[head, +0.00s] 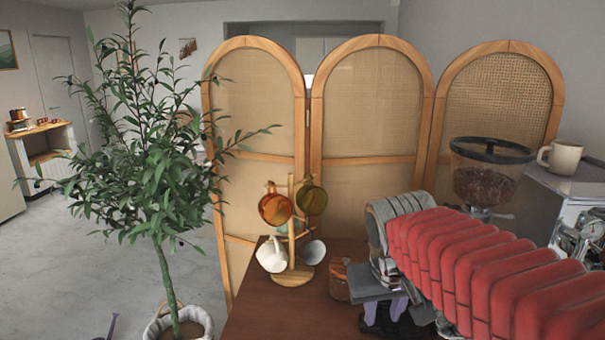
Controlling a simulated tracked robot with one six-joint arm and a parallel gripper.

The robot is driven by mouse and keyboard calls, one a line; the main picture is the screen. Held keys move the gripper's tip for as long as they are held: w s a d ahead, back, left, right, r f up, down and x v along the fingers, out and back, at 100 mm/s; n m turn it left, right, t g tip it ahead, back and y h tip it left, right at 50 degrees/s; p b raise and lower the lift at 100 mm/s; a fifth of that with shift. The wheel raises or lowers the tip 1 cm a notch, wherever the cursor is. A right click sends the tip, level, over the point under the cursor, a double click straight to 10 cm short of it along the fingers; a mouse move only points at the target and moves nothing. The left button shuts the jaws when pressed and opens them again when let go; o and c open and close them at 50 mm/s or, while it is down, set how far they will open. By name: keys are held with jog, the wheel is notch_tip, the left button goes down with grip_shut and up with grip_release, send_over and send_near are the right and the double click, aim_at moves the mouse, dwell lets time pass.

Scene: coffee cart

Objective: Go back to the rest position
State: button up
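My gripper (386,313) is at the lower middle right, low over the brown wooden counter (262,300). Its two lavender fingers point down and look apart, with a dark gap between them. I see nothing clearly held. A black object lies just below and behind the fingers, and I cannot tell what it is. My red ribbed arm crosses the lower right and hides much of the counter there.
A wooden mug tree (293,277) with several cups stands left of my gripper, beside a small brown container (339,281). A coffee grinder (488,175) and a white mug (560,156) are behind my arm. A folding screen (371,100) closes the back; a potted tree (160,190) stands left.

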jog(key=s+f+t, duration=0.1)
jog(key=s+f, duration=0.1)
jog(key=s, duration=0.5)
jog(key=s+d+f+y, duration=0.1)
jog(key=s+f, duration=0.1)
jog(key=s, duration=0.5)
jog(key=shift+m+t, duration=0.4)
